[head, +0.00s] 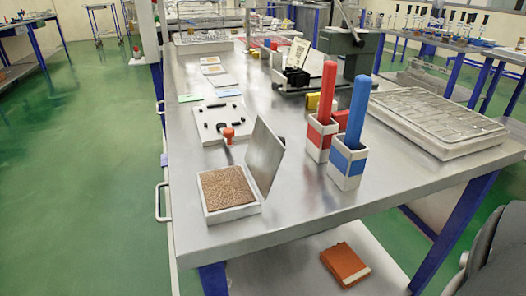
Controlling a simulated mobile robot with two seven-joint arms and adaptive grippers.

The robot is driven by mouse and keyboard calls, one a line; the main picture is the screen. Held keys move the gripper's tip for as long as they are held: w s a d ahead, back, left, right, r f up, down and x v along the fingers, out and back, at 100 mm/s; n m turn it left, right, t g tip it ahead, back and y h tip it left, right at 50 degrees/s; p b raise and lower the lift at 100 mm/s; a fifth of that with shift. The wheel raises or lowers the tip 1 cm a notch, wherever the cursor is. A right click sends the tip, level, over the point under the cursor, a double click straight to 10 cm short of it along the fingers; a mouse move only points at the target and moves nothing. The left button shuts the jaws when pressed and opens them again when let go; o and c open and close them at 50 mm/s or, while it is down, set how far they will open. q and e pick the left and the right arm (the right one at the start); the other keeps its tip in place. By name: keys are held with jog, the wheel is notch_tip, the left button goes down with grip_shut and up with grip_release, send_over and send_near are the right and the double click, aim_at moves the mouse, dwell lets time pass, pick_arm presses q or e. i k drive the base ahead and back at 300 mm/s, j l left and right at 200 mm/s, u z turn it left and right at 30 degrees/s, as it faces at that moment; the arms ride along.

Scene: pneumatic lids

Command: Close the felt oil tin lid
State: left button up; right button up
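The felt oil tin (231,211) is a shallow white box with a brown speckled felt pad (226,187) inside. It sits near the front left corner of the metal workbench. Its flat grey lid (264,155) stands open, roughly upright and tilted, along the tin's right side. The felt is fully exposed. Neither of my grippers shows in the head view.
Right of the lid stand a red-handled holder (321,135) and a blue-handled holder (348,160). A white plate (222,122) with black parts and a red knob (229,132) lies behind the tin. A large tray (436,117) is at right. The bench front (300,209) is clear.

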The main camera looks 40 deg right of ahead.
aim_at(265, 153)
jog(key=k+l+u, duration=0.15)
jog(key=l, duration=0.2)
jog(key=k+l+u, duration=0.1)
jog(key=l, duration=0.25)
jog(key=k+l+u, duration=0.15)
jog(key=k+l, duration=0.15)
jog(key=l, duration=0.7)
